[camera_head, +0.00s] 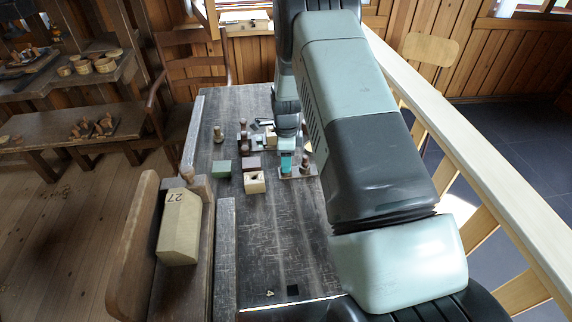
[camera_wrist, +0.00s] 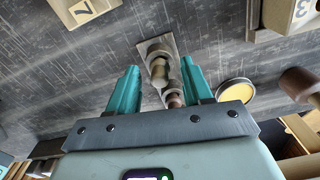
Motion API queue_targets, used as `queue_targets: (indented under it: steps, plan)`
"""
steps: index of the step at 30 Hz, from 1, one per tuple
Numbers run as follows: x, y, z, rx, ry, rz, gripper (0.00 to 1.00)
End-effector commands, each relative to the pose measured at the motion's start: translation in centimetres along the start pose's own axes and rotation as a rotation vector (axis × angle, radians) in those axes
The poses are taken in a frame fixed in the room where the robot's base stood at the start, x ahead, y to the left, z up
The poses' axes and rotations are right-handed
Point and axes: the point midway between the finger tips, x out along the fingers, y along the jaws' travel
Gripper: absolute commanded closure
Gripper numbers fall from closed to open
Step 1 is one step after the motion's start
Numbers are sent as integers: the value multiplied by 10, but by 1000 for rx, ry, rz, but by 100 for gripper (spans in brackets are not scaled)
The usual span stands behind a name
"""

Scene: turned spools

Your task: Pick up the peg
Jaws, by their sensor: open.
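Several turned wooden pieces are in view, and I cannot tell for sure which one is the peg. In the wrist view a turned wooden peg (camera_wrist: 159,70) stands on a small flat board (camera_wrist: 170,42), between and beyond my fingers. A darker round-headed piece (camera_wrist: 174,99) is nearer, close to the right finger. My gripper (camera_wrist: 162,80) is open, teal fingers apart, and nothing is visibly clamped. In the head view my gripper (camera_head: 287,163) is low over a small board (camera_head: 297,173), beside a brown turned peg (camera_head: 304,164). My arm hides part of the table there.
A turned piece (camera_head: 218,134) stands farther back. A yellow disc (camera_wrist: 235,92) lies right of my fingers. The front tabletop (camera_head: 275,240) is largely clear.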

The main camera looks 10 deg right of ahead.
Motion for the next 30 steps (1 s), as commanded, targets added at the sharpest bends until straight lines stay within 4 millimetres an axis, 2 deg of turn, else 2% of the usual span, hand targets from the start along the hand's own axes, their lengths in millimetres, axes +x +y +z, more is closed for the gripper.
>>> queue_targets:
  steps: [3, 9, 19, 27, 30]
  plan:
    - [7, 0, 0, -1, 0, 0, 50]
    - [7, 0, 0, -1, 0, 0, 50]
    - [7, 0, 0, 0, 0, 0, 100]
    - [6, 0, 0, -1, 0, 0, 100]
    - [0, -1, 0, -1, 0, -2, 100]
